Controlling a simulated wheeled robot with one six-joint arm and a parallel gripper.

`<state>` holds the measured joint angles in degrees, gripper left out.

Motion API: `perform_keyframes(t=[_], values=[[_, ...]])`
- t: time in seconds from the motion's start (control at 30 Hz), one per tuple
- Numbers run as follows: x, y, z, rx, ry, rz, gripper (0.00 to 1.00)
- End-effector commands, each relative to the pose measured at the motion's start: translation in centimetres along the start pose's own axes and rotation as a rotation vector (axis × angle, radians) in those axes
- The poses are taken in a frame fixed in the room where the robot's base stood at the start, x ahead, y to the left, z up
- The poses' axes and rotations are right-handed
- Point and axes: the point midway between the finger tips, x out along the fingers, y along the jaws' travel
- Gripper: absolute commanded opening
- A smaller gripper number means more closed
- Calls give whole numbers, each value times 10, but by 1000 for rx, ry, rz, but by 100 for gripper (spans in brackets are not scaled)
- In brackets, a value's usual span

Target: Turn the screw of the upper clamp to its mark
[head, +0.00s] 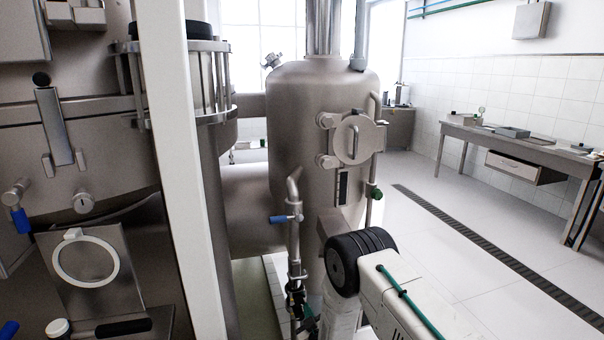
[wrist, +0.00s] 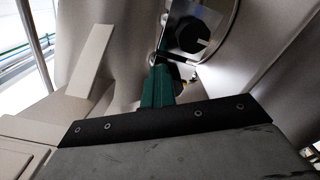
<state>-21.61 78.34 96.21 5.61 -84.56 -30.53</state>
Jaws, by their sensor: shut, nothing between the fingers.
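In the wrist view, a round black knob (wrist: 186,34) with a short pale line on its face sits on a shiny metal plate. I cannot tell whether it is the upper clamp's screw. The green fingers of my gripper (wrist: 160,72) are shut and empty, pointing up just below and left of the knob; contact is not clear. In the head view, two round fittings, an upper one (head: 328,120) and a lower one (head: 327,160), stand on the left side of a round hatch (head: 355,137) on the steel vessel. My gripper cannot be made out there.
A pipe with a blue-handled valve (head: 286,219) stands close left of my arm. A pale post (head: 182,170) stands before a larger steel machine (head: 90,120) at left. A bench (head: 520,145) lines the right wall. The floor at right is open.

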Motion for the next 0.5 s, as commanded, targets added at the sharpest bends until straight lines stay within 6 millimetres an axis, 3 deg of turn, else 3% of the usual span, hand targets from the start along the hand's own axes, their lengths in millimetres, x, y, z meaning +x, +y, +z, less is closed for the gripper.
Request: perform_keyframes(t=[0.5], values=[[0, -15, 0, 0, 3, -2, 0]])
